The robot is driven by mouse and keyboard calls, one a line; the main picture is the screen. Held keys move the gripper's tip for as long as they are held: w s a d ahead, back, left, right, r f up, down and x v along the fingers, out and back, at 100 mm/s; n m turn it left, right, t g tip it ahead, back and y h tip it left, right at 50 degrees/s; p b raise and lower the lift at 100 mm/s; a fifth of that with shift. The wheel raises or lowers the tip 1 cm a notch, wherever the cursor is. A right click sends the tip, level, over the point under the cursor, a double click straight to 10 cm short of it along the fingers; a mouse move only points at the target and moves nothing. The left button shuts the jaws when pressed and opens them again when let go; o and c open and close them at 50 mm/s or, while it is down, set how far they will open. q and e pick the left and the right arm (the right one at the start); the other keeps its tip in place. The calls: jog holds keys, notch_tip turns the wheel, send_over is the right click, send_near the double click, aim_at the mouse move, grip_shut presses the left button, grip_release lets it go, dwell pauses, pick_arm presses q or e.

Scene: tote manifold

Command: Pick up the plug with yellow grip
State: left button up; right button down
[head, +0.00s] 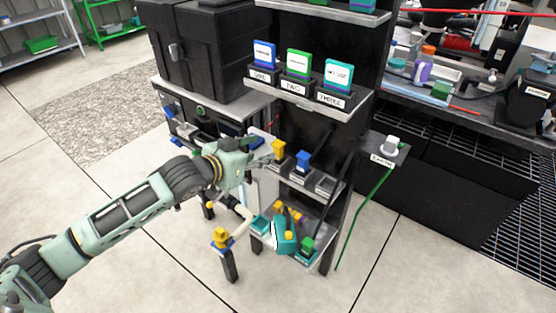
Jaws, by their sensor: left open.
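A plug with a yellow grip (279,149) stands at the left end of a row of grey holders on the middle shelf of the black rack. A plug with a blue grip (303,160) stands to its right. My left gripper (266,153) is open, with its fingertips close to the left side of the yellow grip; whether they touch it I cannot tell. The plug's lower part is hard to make out. Another yellow-topped piece (221,237) sits on a dark post lower left. My right gripper is not in view.
The upper shelf (310,98) holds several coloured, labelled blocks above the plugs. A lower tray (268,236) holds teal, yellow and green parts. A white-topped part sits on a side bracket (378,153), with a green cable hanging below. Open floor lies in front.

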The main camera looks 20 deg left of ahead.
aim_at(276, 150)
pick_arm(q)
jog(key=x, duration=0.2)
jog(key=b+x, duration=0.1)
jog(key=x, duration=0.3)
jog(key=shift+w+d+f, duration=0.1)
jog(key=shift+d+f, duration=0.15)
jog(key=shift+d, duration=0.2)
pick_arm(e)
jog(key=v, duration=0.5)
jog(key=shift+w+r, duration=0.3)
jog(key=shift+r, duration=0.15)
pick_arm(q)
grip_shut()
